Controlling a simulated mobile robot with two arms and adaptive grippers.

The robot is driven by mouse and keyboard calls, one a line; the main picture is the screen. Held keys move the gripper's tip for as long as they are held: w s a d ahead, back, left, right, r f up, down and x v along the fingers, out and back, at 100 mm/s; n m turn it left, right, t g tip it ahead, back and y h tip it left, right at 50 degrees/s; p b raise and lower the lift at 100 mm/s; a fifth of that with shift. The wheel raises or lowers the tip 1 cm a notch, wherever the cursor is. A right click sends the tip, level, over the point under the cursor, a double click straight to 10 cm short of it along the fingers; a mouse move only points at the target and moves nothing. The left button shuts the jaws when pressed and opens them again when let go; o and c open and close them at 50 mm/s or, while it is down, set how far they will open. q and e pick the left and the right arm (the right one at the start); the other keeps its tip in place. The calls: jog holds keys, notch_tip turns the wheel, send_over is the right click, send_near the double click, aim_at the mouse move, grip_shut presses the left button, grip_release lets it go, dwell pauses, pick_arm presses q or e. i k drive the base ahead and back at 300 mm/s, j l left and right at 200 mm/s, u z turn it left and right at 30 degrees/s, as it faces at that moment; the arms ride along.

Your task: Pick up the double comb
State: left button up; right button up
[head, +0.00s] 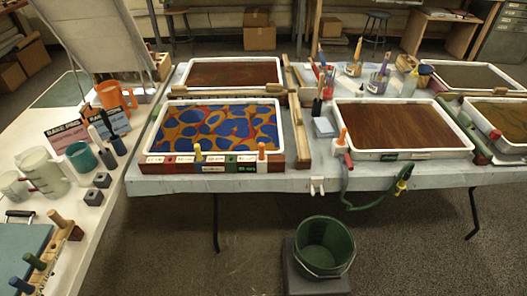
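No piece can be identified for certain as the double comb. A wooden bar with several upright coloured pegs (46,255) lies at the lower left on the side table. A bar with coloured blocks (215,163) runs along the front edge of the blue, red and yellow patterned tray (168,106), with a yellow peg and an orange peg standing at it. A long wooden piece (302,140) lies along that tray's right side, and another (218,98) lies behind it. Neither of my grippers shows in the head view.
The side table (104,215) holds a white jug (42,170), a teal cup (82,157), an orange mug (112,95) and small dark blocks. A brown tray (402,125) stands right of centre.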

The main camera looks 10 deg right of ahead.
aim_at(302, 146)
jog(key=i+j+z, duration=0.65)
jog(key=i+j, duration=0.3)
